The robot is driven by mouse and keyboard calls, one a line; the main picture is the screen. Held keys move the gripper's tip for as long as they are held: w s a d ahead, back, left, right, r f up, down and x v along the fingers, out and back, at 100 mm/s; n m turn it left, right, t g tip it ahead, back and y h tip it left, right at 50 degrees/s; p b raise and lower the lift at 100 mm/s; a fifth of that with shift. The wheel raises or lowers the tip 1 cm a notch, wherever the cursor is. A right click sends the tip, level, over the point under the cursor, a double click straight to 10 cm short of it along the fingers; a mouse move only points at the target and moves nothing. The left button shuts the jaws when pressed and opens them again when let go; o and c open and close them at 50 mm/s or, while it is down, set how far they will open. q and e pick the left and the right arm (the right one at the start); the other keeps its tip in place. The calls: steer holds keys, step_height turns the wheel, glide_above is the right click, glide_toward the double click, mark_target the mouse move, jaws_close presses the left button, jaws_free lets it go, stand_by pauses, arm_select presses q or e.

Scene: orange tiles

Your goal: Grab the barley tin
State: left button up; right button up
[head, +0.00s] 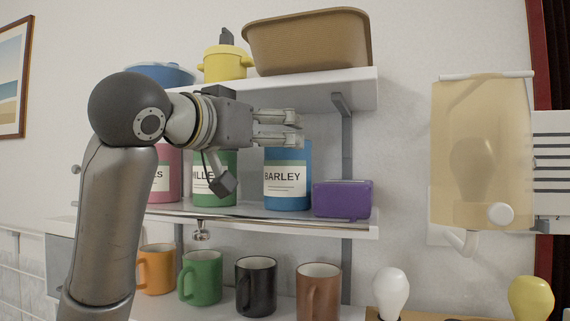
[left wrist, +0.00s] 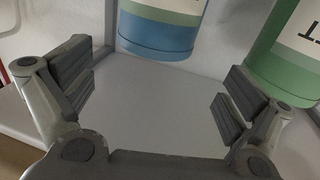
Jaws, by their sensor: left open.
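The barley tin (head: 287,203) is blue with a white label reading BARLEY. It stands upright on the middle shelf in the head view, right of the green tin (head: 228,190). My left gripper (head: 292,127) is open at the height of the tin's top, with its fingers overlapping the upper part of the tin in this view. In the left wrist view the blue tin (left wrist: 158,36) is at the top, beyond the open, empty fingers (left wrist: 165,85). The green tin (left wrist: 285,68) is to the right there. My right gripper is out of view.
A purple box (head: 342,199) stands close on the barley tin's right. A pink tin (head: 172,175) is at left, partly behind my arm. A rail (head: 270,220) runs along the shelf front. The upper shelf (head: 330,87) holds a brown bin (head: 308,42). Mugs (head: 256,285) stand below.

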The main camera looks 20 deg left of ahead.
arm_select(q)
steer(key=p+x, duration=0.2)
steer(key=x, duration=0.1)
steer(key=p+x, duration=0.1)
steer(key=x, duration=0.1)
steer(key=shift+w+d+f+p, duration=0.15)
steer(key=shift+d+f+p, duration=0.15)
steer(key=shift+d+f, duration=0.1)
steer(key=shift+w, duration=0.35)
steer(key=shift+w+d+f, duration=0.1)
steer(key=shift+w, duration=0.15)
steer(key=shift+d, duration=0.1)
steer(key=c, duration=1.8)
steer(key=shift+c, duration=0.2)
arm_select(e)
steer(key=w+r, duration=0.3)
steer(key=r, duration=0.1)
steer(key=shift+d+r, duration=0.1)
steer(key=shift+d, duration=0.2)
